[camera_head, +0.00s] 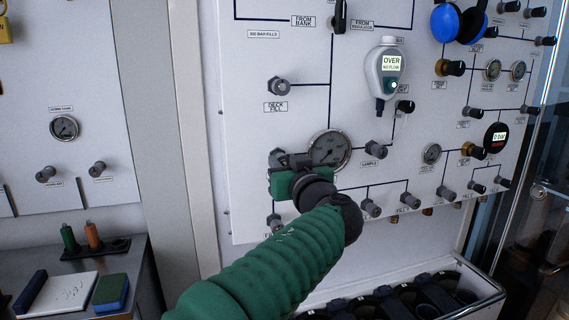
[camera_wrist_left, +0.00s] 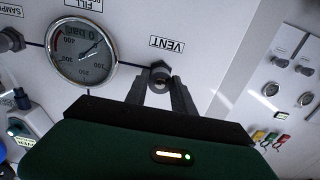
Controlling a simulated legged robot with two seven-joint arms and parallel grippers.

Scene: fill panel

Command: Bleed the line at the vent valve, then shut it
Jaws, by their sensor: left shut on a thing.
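The vent valve (camera_wrist_left: 160,77) is a small dark knob on the white panel, beside the upside-down VENT label (camera_wrist_left: 167,44) in the left wrist view. My left gripper (camera_wrist_left: 162,84) is shut on this knob, one finger on each side. In the head view my left gripper (camera_head: 280,160) is at the panel, just left of the round fill gauge (camera_head: 328,149), and hides most of the valve. The fill gauge also shows in the left wrist view (camera_wrist_left: 82,52). My right gripper is not in view.
A handheld meter (camera_head: 386,70) on the panel reads "OVER NO FLOW". A round digital gauge (camera_head: 496,137) reads 0 bar. Other knobs, such as the sample valve (camera_head: 376,150), sit close by. A crate (camera_head: 470,309) stands below, and a side bench (camera_head: 122,262) is at left.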

